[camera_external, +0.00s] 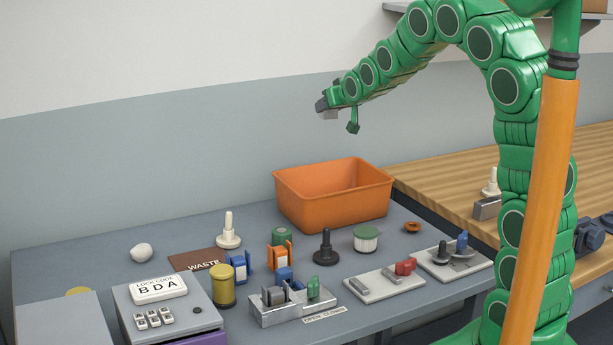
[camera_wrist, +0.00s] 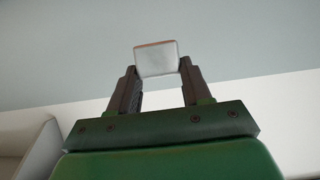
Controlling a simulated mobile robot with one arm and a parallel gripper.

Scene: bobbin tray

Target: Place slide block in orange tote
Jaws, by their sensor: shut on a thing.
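My gripper (camera_external: 322,104) is raised high in the air, up and a little left of the orange tote. It is shut on a small light grey block (camera_external: 330,115), which I take to be the slide block. In the wrist view the block (camera_wrist: 157,60) sits between the two dark fingertips of my gripper (camera_wrist: 158,73). The orange tote (camera_external: 350,210) stands at the back of the grey bench with its open top up. Its near wall hides most of its floor.
On the bench stand a dark peg (camera_external: 325,247), a cream peg (camera_external: 228,232), a green-lidded jar (camera_external: 367,240), a yellow canister (camera_external: 222,287) and grey fixtures with coloured blocks (camera_external: 290,301). A lock-code box (camera_external: 165,310) is at front left. The air around my gripper is clear.

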